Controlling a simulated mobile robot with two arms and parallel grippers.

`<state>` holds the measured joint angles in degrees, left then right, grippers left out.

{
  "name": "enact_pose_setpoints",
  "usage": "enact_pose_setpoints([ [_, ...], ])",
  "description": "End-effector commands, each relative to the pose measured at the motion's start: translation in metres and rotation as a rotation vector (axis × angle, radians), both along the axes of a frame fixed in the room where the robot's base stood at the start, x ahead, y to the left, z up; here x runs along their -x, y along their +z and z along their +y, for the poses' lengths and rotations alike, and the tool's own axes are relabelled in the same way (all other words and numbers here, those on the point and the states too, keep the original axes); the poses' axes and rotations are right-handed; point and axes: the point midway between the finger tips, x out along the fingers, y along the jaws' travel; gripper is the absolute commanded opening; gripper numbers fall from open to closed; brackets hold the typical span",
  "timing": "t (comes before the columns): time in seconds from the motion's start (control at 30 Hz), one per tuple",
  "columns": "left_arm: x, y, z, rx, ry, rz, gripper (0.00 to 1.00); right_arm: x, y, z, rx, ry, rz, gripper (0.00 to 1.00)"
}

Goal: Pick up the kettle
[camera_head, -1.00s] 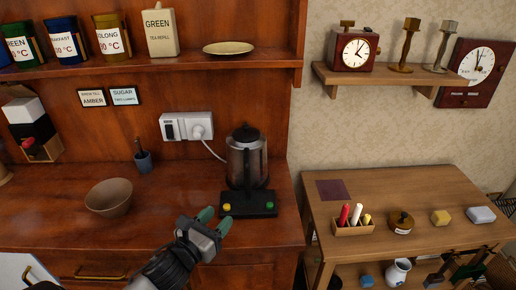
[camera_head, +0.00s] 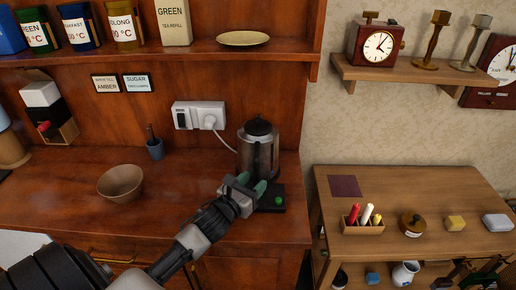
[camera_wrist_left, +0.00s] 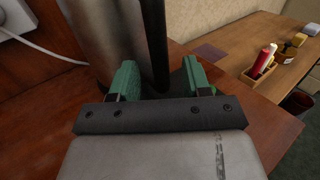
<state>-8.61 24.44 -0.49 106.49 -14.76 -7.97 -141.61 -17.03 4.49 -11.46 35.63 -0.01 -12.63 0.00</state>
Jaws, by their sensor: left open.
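The gripper hides part of the base. My right gripper is not in view.
A socket (camera_head: 199,116) with a white plug and cord is behind the kettle. A shelf (camera_head: 180,57) runs above. A side table (camera_head: 400,190) with small items stands right.

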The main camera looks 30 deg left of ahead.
Motion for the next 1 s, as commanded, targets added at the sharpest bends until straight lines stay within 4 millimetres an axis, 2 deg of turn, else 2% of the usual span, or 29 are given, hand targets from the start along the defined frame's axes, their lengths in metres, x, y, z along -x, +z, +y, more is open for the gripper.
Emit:
enact_pose_setpoints([
  [0.13, -0.017, 0.001, -0.001, 0.001, 0.0, 0.0, 0.48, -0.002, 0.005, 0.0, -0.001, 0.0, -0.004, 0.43],
  [0.4, -0.02, 0.0, -0.001, -0.001, 0.0, 0.0, 0.48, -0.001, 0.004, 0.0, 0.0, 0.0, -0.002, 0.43],
  [0.73, -0.02, 0.0, -0.001, 0.0, 0.0, 0.001, 0.0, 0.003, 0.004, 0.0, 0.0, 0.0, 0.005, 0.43],
  [1.0, -0.02, 0.0, -0.001, 0.0, 0.0, 0.001, 0.0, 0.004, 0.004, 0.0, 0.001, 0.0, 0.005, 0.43],
])
